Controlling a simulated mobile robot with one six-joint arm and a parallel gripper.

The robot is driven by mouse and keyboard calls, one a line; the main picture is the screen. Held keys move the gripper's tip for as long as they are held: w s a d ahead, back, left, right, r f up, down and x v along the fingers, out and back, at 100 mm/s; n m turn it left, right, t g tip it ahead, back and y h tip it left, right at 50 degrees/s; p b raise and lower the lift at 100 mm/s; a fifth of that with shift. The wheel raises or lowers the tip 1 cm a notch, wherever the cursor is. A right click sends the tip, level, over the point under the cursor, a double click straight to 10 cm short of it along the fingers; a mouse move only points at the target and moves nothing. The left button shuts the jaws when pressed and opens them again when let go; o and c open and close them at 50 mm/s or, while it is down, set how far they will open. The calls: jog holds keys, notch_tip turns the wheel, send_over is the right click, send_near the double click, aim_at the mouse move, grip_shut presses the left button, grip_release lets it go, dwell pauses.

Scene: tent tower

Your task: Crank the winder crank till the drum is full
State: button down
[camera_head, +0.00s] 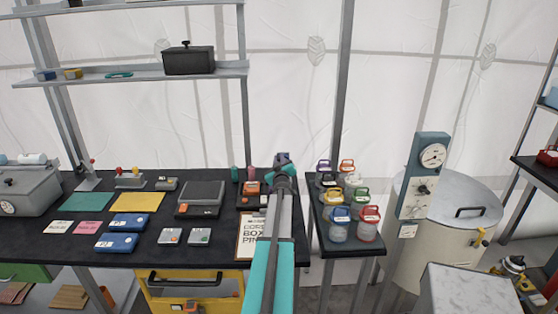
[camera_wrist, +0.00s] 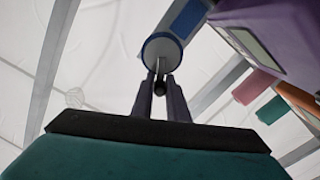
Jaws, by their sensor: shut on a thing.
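My gripper (camera_head: 283,162) is at the back of the dark bench, right of its middle, with my teal arm reaching up to it. In the wrist view its two fingers (camera_wrist: 160,88) are shut on a small dark piece, which looks like the winder crank's handle. A round grey end with a blue rim (camera_wrist: 162,50) stands just beyond the fingertips. A blue bar (camera_wrist: 188,17) runs up behind it beside a purple box-like body (camera_wrist: 270,32), seemingly the winder. My arm and gripper hide most of this in the head view. I cannot make out the drum or its fill.
A clipboard (camera_head: 251,236) lies left of my arm. Lidded jars (camera_head: 339,224) stand close on the right side table. A scale (camera_head: 201,196), blue boxes (camera_head: 129,223) and a yellow mat (camera_head: 137,202) lie left. A shelf (camera_head: 130,76) hangs above; a gauge panel (camera_head: 424,175) stands right.

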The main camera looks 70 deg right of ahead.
jog(key=shift+f, duration=0.15)
jog(key=c, duration=1.7)
grip_release()
jog(key=shift+a, duration=0.1)
jog(key=shift+b+v, duration=1.4)
jog(key=shift+v, duration=5.4)
